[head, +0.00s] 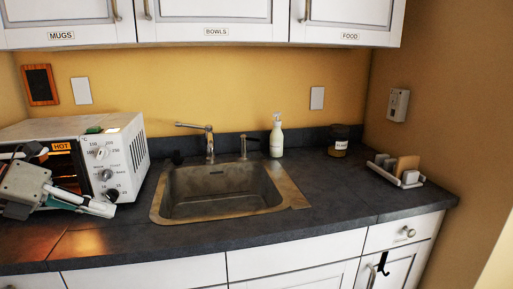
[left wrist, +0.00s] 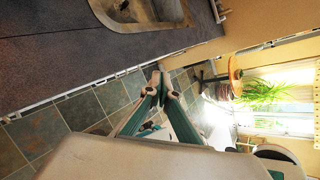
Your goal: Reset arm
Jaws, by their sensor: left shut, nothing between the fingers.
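My left gripper (head: 98,206) comes in from the left in the head view, in front of the white toaster oven (head: 125,155) and above the dark counter. Its fingers are shut with nothing between them. In the left wrist view the shut fingertips (left wrist: 162,82) point past the counter edge, with the tiled floor behind them. My right gripper is not in view.
The toaster oven glows inside and bears a HOT label. A sink (head: 218,190) with a faucet (head: 209,140), a white soap bottle (head: 276,138), a dark jar (head: 338,145) and a small rack (head: 398,178) are along the counter (head: 330,205). A plant (left wrist: 262,88) stands near the window.

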